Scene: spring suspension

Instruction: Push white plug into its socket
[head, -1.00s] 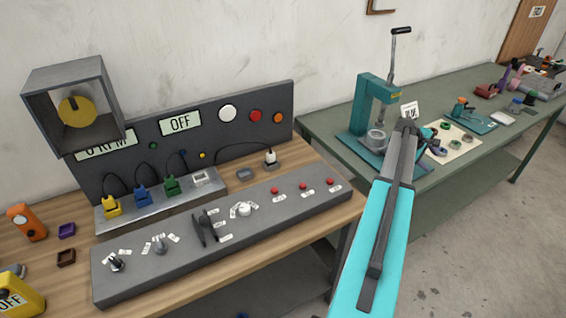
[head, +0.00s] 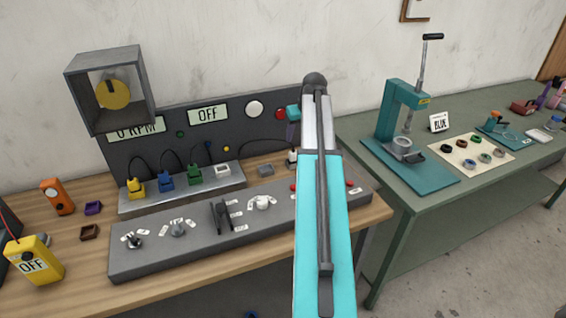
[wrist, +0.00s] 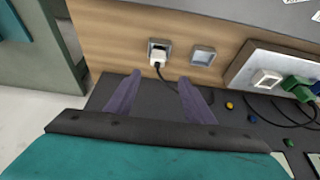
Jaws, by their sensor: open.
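The white plug (wrist: 157,57) stands at a grey square holder (wrist: 160,44) on the wooden bench, its dark cord running towards the panel. In the head view the plug (head: 292,157) shows beside my arm, partly hidden. A white-framed socket (head: 222,170) sits on the grey strip beside the green plug (head: 195,173); it also shows in the wrist view (wrist: 266,78). My gripper (wrist: 160,78) is open and empty, its purple fingers apart and pointing towards the plug, which is beyond the tips. In the head view the gripper (head: 293,128) is partly hidden behind my arm.
An empty grey square holder (head: 265,169) is beside the plug. Blue (head: 166,178) and yellow (head: 136,187) plugs stand on the strip. The dark panel (head: 170,125) rises behind. A control console (head: 155,262) lies in front. A green table (head: 400,195) with a press is right.

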